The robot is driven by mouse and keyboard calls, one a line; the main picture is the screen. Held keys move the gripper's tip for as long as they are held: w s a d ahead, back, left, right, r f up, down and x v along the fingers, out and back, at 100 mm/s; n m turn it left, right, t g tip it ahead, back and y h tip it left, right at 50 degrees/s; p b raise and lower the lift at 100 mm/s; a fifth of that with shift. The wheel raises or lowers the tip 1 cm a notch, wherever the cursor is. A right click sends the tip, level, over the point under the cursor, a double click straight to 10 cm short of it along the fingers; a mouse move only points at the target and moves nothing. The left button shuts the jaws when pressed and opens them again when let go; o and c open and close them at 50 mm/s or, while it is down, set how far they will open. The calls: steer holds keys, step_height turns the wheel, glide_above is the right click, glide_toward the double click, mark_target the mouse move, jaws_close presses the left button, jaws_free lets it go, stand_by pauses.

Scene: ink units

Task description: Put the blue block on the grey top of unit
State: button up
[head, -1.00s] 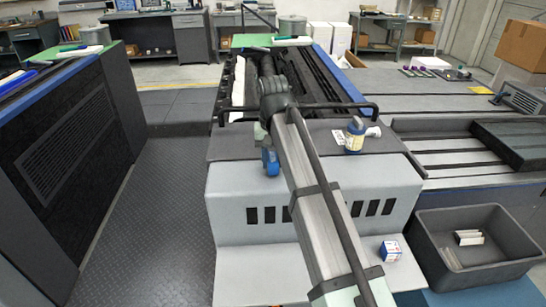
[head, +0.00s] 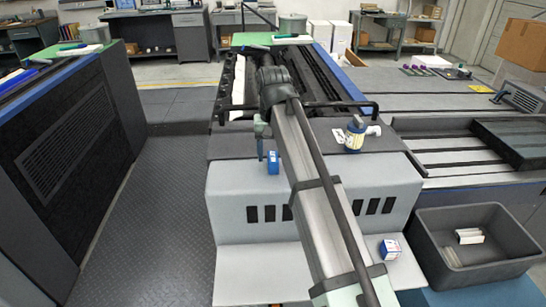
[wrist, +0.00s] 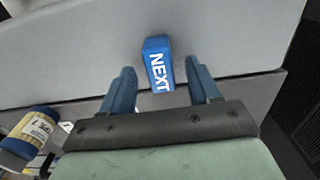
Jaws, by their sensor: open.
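The blue block (wrist: 157,65), with white "NEXT" lettering, shows between and just past my fingertips in the wrist view. In the head view the block (head: 273,162) stands at the near edge of the unit's darker grey top (head: 232,146), where the light grey front cover begins. I cannot tell exactly how much of its base is on the top. My gripper (wrist: 161,68) is open, with a visible gap between each blue finger and the block. In the head view my arm hides most of the gripper.
A small blue-and-white box (head: 390,249) sits on the lower ledge. A dark bin (head: 510,248) with pale pieces is at the right. A black rail crosses behind.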

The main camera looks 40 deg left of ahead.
mark_target(273, 156)
step_height(273, 156, up, 6)
steer(key=shift+f, duration=0.15)
